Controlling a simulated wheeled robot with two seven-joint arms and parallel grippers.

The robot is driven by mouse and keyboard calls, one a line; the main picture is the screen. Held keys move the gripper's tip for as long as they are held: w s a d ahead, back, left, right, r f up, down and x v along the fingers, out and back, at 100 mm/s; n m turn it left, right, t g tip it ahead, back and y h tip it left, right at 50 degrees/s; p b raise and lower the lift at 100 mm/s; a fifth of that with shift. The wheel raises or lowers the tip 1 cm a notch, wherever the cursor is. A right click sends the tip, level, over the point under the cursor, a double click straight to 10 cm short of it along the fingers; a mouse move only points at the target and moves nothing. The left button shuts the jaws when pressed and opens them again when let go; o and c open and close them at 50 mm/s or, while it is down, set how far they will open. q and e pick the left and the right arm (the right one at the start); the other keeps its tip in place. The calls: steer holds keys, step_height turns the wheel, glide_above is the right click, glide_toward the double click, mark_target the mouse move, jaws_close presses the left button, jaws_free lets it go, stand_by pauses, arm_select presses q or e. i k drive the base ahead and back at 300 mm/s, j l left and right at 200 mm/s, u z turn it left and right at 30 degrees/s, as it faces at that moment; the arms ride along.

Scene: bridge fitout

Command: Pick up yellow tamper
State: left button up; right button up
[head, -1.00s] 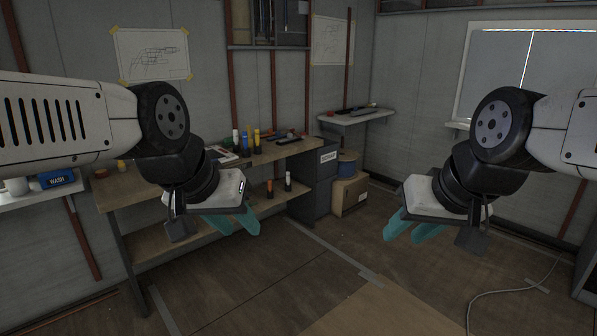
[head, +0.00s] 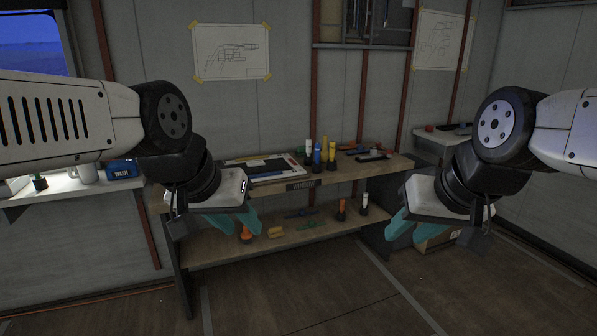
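Yellow upright tools (head: 331,154) with dark bases stand on the workbench top (head: 375,166); one appears to be the yellow tamper. They stand close beside a blue upright one (head: 317,154) and a white-topped one (head: 308,150). My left gripper (head: 236,222) is in front of the bench, its teal fingers apart and empty. My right gripper (head: 409,228) is to the right, also with fingers apart and empty. Neither gripper touches the tools.
The lower shelf (head: 200,250) holds an orange item (head: 246,233), a yellow block (head: 276,232) and small upright tools (head: 341,209). A white side shelf (head: 70,187) with a blue WASH item (head: 122,169) is at left. The floor (head: 300,295) before the bench is clear.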

mark_target(325, 154)
steer(key=i+l+u, duration=0.85)
steer(key=l, duration=0.15)
steer(key=z, duration=0.65)
steer(key=i+l, duration=0.1)
steer(key=i, duration=0.65)
steer(key=i+l, duration=0.1)
steer(key=i, duration=0.65)
steer(key=i+l, duration=0.1)
steer(key=i, duration=0.65)
steer(key=k+j, duration=0.1)
steer(key=j+u, duration=0.05)
